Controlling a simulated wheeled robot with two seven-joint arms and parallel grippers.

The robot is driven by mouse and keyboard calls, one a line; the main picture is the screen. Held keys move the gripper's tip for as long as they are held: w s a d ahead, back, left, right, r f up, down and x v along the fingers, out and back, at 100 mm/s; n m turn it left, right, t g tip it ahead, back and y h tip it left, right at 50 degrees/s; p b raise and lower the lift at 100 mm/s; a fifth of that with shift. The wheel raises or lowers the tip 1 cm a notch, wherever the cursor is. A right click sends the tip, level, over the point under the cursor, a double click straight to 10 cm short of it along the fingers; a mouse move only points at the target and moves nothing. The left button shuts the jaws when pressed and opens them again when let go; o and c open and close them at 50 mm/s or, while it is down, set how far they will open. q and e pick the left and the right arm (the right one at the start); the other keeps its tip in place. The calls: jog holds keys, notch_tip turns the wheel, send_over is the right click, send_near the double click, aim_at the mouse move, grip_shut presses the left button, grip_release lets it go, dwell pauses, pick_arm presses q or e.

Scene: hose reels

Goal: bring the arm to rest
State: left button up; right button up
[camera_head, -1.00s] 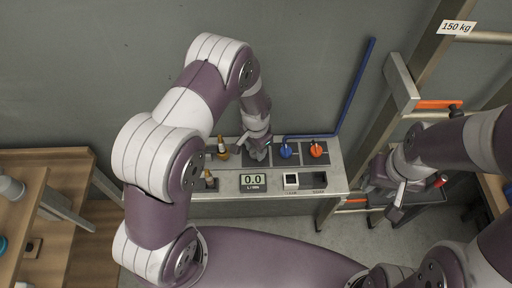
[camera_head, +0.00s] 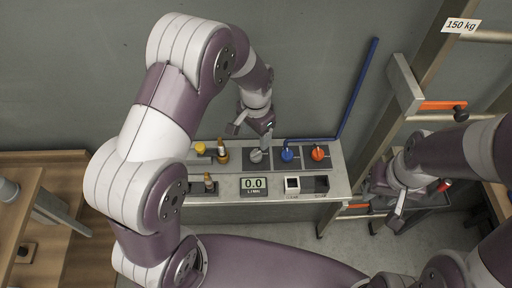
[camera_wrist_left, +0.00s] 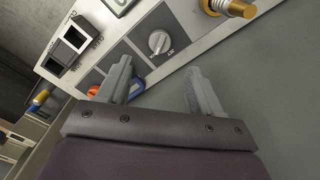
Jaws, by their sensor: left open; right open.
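My left gripper (camera_head: 251,124) is open and empty, raised above the back edge of the grey bench panel (camera_head: 223,189). In the left wrist view its two fingers (camera_wrist_left: 160,92) are spread apart with nothing between them. Beyond them shows the grey knob, seen in the left wrist view (camera_wrist_left: 159,41) and in the head view (camera_head: 257,156). The fingers look apart from the knob. My right gripper (camera_head: 386,190) is at the right, beside the metal rack; it is open, and its fingertips are partly hard to make out.
On the panel stand a blue valve (camera_head: 287,154), an orange valve (camera_head: 317,153), brass fittings (camera_head: 222,156) and a display (camera_head: 253,185) reading 0.0. A blue pipe (camera_head: 357,88) runs up the wall. The rack (camera_head: 421,75) stands right; a wooden table (camera_head: 20,185) stands left.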

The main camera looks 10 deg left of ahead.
pick_arm(q)
notch_tip(320, 180, up, 3)
jog(key=shift+r, duration=0.1)
dwell(0.5)
jog(key=s+a+r+n, duration=0.1)
jog(key=s+a+n, duration=0.1)
jog(key=s, duration=0.5)
jog(key=s+a+r+n+t+b, duration=0.1)
jog(key=s+a+r+n, duration=0.1)
jog(key=s, duration=0.5)
jog(key=a+n, duration=0.1)
jog(key=n, duration=0.1)
jog(key=shift+a+n, duration=0.3)
jog(key=shift+a, duration=0.05)
jog(key=shift+s+r, duration=0.1)
jog(key=shift+s, duration=0.05)
dwell(0.6)
